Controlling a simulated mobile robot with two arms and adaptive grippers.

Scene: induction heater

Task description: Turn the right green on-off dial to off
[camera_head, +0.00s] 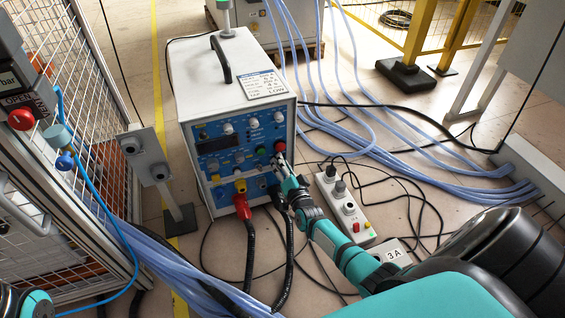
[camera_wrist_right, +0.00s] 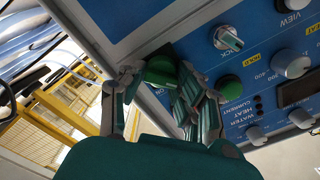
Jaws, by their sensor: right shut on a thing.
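The induction heater (camera_head: 225,90) is a white box with a blue front panel of knobs and dials. My right gripper (camera_head: 279,161) is at the right side of this panel and hides part of it. In the right wrist view, my right gripper (camera_wrist_right: 157,74) has one finger on each side of a green dial (camera_wrist_right: 160,66) near the panel's edge and is shut on it. The dial's pointer position is hard to read. A second green dial (camera_wrist_right: 229,86) sits beside it, clear of the fingers; it also shows in the head view (camera_head: 261,151). My left gripper is not in view.
A red knob (camera_head: 280,146) sits just above my right gripper. A red plug (camera_head: 242,207) and black hoses hang from the panel's lower front. A white power strip (camera_head: 345,205) lies on the floor to the right, among cables. A grey post box (camera_head: 148,155) stands left.

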